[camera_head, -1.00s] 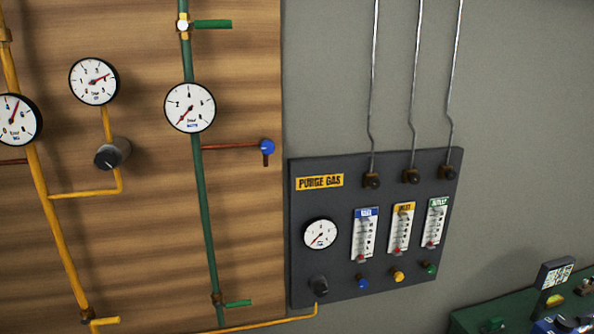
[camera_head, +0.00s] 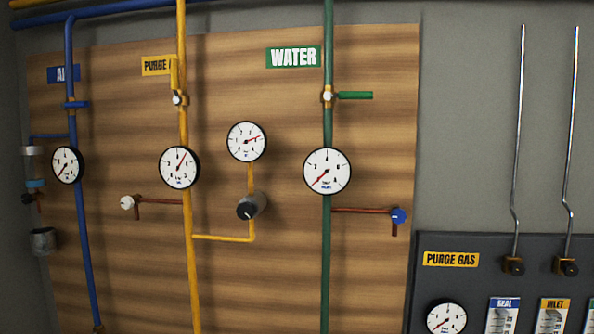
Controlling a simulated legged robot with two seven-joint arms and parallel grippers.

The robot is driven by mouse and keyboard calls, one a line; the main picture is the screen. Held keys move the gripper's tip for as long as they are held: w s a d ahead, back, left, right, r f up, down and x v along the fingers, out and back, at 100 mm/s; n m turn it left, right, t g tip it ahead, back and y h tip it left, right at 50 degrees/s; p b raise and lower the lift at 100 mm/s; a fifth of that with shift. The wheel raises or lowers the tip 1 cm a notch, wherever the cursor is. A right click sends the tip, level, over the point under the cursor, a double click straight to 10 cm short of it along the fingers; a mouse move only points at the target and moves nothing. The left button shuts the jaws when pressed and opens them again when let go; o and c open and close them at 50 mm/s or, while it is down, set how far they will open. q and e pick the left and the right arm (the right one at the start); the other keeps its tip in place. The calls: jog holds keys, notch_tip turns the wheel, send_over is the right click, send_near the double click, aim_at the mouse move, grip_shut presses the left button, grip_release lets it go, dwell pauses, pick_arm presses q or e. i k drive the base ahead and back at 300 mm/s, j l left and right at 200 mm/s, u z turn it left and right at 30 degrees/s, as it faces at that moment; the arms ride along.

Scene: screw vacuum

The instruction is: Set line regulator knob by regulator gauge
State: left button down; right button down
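The line regulator knob (camera_head: 247,208) is a dark knob with a light index mark on a grey body, set on the yellow purge gas line in the middle of the wooden board. The regulator gauge (camera_head: 246,141) sits directly above it on a short yellow pipe. It has a white face, and its red needle points to the right and slightly up. Neither of my grippers shows in the head view.
The yellow line also carries a gauge (camera_head: 180,167). The green water line has a gauge (camera_head: 327,171) and a green-handled valve (camera_head: 354,95). A blue air line (camera_head: 80,220) runs at the left. A dark purge gas panel (camera_head: 470,290) is at lower right.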

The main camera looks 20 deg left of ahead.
aim_at(246, 210)
jog(key=i+u, duration=0.1)
jog(key=u, duration=0.6)
